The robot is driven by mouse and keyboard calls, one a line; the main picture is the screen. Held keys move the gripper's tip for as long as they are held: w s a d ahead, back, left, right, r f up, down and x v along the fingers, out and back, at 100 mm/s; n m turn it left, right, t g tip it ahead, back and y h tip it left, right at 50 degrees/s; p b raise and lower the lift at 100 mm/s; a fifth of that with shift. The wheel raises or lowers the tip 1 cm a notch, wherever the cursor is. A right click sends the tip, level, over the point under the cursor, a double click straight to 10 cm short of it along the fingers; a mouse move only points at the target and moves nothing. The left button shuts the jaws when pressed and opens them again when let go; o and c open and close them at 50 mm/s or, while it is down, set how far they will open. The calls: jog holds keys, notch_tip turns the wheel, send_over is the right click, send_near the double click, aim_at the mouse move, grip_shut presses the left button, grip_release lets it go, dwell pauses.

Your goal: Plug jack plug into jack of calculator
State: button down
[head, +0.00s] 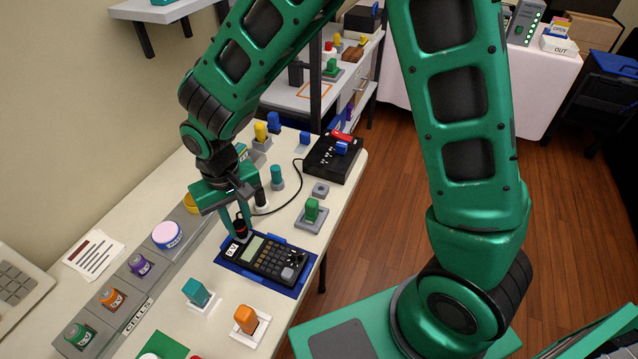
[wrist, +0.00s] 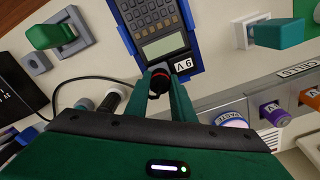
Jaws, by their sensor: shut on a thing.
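The calculator (head: 268,257) lies on a blue mat (head: 228,252) on the bench, its keys facing up. It also shows in the wrist view (wrist: 160,22), with a white 9 V label (wrist: 183,65) beside its end. In the wrist view the plug (wrist: 159,80) sits between the fingertips, close to the calculator's edge. The jack itself is hidden, and I cannot tell whether the plug is in it.
A black box (head: 330,165) with a cable stands at the back right. Green (head: 312,210), teal (head: 196,292) and orange (head: 246,318) blocks stand on bases around the mat. The CELLS rack (head: 127,310) with colored jars runs along the left.

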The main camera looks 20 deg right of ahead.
aim_at(238, 223)
jog(key=shift+f, duration=0.4)
jog(key=c, duration=1.4)
grip_release()
jog(key=shift+c, duration=1.6)
jog(key=shift+r, duration=3.55)
